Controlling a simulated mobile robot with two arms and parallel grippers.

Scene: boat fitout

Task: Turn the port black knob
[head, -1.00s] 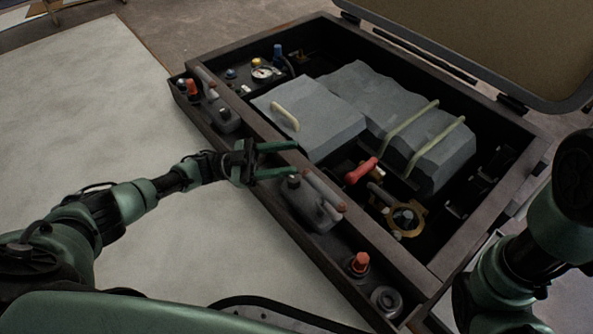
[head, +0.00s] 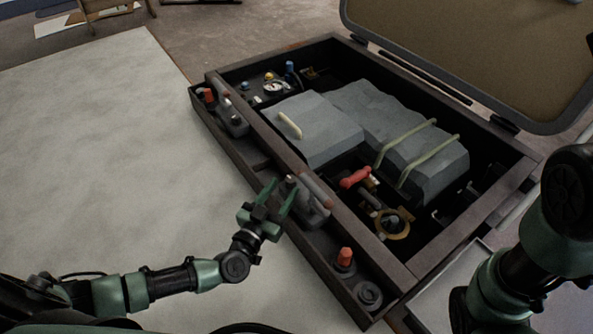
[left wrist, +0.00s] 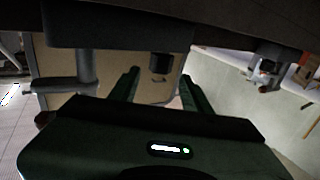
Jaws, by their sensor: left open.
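A small black knob (head: 290,180) stands on a grey lever unit on the front ledge of the dark console. It also shows in the left wrist view (left wrist: 160,65), hanging between and just beyond the fingers. My left gripper (head: 283,188) is open and empty, with its green fingers pointing at the knob, close to it. In the left wrist view its two fingers (left wrist: 160,76) spread to either side of the knob; I cannot tell whether they touch it. A second, similar grey unit (head: 235,122) sits farther left on the ledge. My right gripper is out of view.
A grey-brown lever (head: 318,191) stands right beside the knob. The console holds grey covers (head: 315,125), a red handle (head: 355,178) and a brass ring (head: 393,225). An open lid (head: 480,50) rises behind. The pale surface on the left is clear.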

